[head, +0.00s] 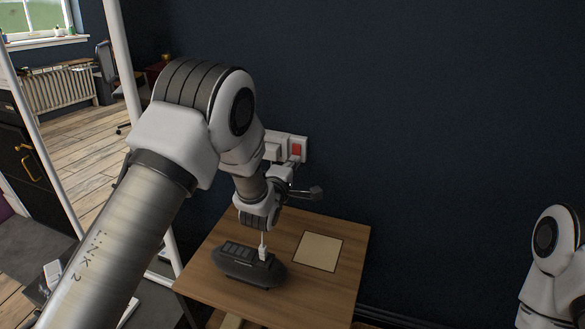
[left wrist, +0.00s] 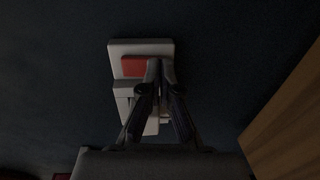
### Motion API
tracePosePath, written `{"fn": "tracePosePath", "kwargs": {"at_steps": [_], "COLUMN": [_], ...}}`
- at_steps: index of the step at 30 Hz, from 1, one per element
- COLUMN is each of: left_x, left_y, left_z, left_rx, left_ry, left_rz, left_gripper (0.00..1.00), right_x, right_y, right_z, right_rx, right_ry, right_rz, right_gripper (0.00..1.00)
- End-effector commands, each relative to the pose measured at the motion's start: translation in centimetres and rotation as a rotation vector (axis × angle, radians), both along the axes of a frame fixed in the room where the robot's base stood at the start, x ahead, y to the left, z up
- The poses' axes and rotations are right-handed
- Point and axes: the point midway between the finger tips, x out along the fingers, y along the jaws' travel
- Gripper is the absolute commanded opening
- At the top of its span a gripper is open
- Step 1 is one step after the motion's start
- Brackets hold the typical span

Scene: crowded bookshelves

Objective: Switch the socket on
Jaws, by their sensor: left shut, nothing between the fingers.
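The white wall socket (head: 303,142) is on the dark blue wall above the small table, partly hidden behind my left arm in the head view. It has a red switch (head: 296,149) at its right side. In the left wrist view the socket plate (left wrist: 118,47) and the red switch (left wrist: 132,66) show just ahead of my left gripper (left wrist: 160,64). The gripper is shut and empty, its fingertips overlapping the right edge of the switch in that picture; I cannot tell whether they touch it. In the head view the left gripper (head: 314,192) shows below and right of the socket.
A wooden table (head: 345,235) stands below the socket. On it are a dark device (head: 248,270) with a white plug and a square pale pad (head: 318,251). A white-framed opening or mirror is at the left. The wall to the right is bare.

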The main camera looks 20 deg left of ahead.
Motion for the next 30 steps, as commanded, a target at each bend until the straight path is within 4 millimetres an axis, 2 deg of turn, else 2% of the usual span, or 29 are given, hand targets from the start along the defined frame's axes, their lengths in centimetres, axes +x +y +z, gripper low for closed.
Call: {"fn": "tracePosePath", "kwargs": {"at_steps": [1,3,11,14,24,30], "left_x": [0.3,0.3,-0.3,-1.7,-9.4,-11.5], "left_y": [0.0,0.0,0.0,0.0,0.3,0.4], "left_z": [-1.4,-0.2,-0.2,-0.2,0.1,0.2], "left_rx": [-0.001,-0.001,-0.001,-0.001,0.000,-0.001], "left_ry": [-0.032,-0.035,-0.031,-0.030,-0.026,-0.027], "left_rz": [0.000,0.000,0.000,0.000,0.000,0.000], "left_gripper": [0.00,0.00,0.00,0.00,0.00,0.00], "right_x": [0.0,-0.1,0.0,0.0,0.0,0.0], "right_y": [0.0,0.0,0.0,0.0,0.0,0.0], "right_z": [-2.1,-1.0,-0.9,-0.9,-0.9,-0.9], "right_rx": [0.000,0.000,0.000,0.000,0.000,0.000], "right_ry": [0.001,0.002,0.001,0.001,0.001,0.001], "right_rz": [0.000,0.000,0.000,0.000,0.000,0.000], "right_gripper": [0.93,0.93,0.93,0.93,0.93,0.93]}}
